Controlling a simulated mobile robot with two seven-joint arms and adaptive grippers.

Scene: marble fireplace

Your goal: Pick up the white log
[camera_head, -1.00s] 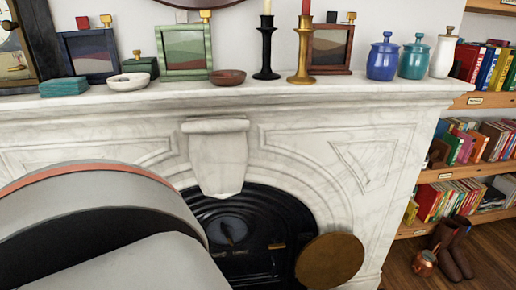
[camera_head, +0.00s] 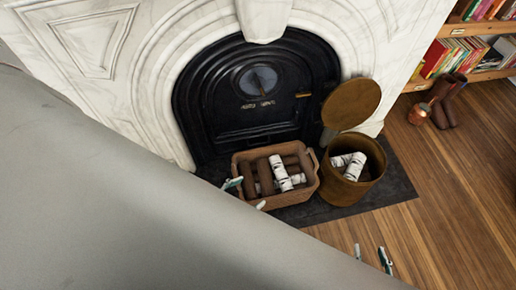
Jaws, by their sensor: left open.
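White birch-like logs with dark marks lie in two containers in front of the fireplace. One white log (camera_head: 280,173) lies among brown logs (camera_head: 264,177) in the brown basket (camera_head: 310,190), with another white piece (camera_head: 298,179) beside it. More white logs (camera_head: 355,166) lie in the round brown bin (camera_head: 370,190). My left gripper (camera_head: 247,194) is open at the basket's front left corner, its fingertips apart and nothing between them. My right gripper (camera_head: 372,256) shows only its fingertips, apart and empty, over the wood floor in front of the bin. My grey arm hides the lower left.
The bin's round lid (camera_head: 351,103) stands tilted up behind it. The black fireplace door (camera_head: 255,95) is behind the basket. Both containers stand on a dark hearth slab (camera_head: 393,180). Boots (camera_head: 445,100) and a copper pot (camera_head: 418,114) stand at the right. The wood floor (camera_head: 450,200) is clear.

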